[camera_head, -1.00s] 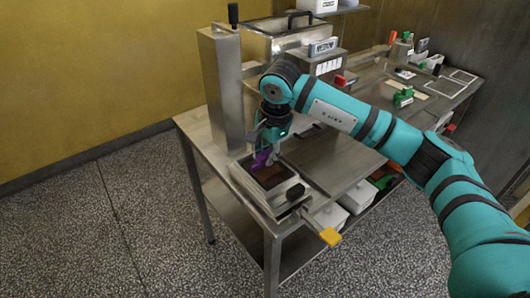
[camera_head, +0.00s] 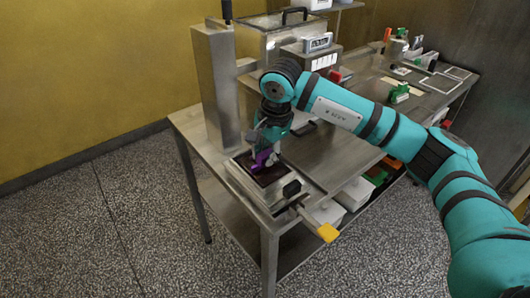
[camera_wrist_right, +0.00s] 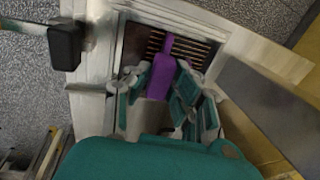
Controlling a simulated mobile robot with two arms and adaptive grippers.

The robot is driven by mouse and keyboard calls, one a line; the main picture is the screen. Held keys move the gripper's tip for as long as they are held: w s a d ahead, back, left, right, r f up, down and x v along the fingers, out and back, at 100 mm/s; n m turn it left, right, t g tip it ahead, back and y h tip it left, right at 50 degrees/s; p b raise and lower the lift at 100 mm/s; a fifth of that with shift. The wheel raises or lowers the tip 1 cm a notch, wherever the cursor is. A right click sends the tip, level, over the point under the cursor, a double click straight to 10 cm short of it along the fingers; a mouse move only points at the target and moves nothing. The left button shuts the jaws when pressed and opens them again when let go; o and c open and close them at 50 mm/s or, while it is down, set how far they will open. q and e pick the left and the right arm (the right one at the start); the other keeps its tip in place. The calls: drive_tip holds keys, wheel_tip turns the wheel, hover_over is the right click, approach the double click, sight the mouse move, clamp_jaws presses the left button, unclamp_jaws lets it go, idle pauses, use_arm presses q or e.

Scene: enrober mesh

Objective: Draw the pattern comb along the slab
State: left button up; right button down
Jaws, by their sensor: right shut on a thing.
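The purple pattern comb (camera_head: 262,157) is held over the dark brown slab (camera_head: 269,180) in a steel frame at the table's front end. My right gripper (camera_head: 266,147) is shut on the comb from above. In the right wrist view the comb (camera_wrist_right: 163,68) stands between my fingers (camera_wrist_right: 164,84), and the slab (camera_wrist_right: 198,52) shows light parallel stripes beside it and a plain brown part to the left. The comb's lower edge is hidden, so I cannot tell whether it touches the slab. My left gripper is not in view.
A tall steel column (camera_head: 216,85) stands close behind the frame. White bins (camera_head: 356,192) sit below the table. Green-handled tools (camera_head: 400,92) lie farther back.

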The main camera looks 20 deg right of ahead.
drive_tip(key=shift+s+d+b, duration=0.25)
drive_tip(key=shift+s+b, duration=0.25)
drive_tip(key=shift+s, duration=0.2)
drive_tip(key=shift+s+d+b, duration=0.25)
drive_tip(key=shift+s+b, duration=0.3)
drive_tip(key=shift+s, duration=0.15)
drive_tip(key=shift+s+d+b, duration=0.25)
drive_tip(key=shift+s+b, duration=0.25)
drive_tip(key=shift+s, duration=0.2)
idle(0.5)
idle(0.3)
drive_tip(key=w+p+v, duration=0.1)
drive_tip(key=p+v, duration=0.2)
drive_tip(key=v, duration=0.4)
drive_tip(key=shift+w+a+p, duration=0.15)
drive_tip(key=shift+a+p, duration=0.1)
drive_tip(key=shift+p, duration=0.15)
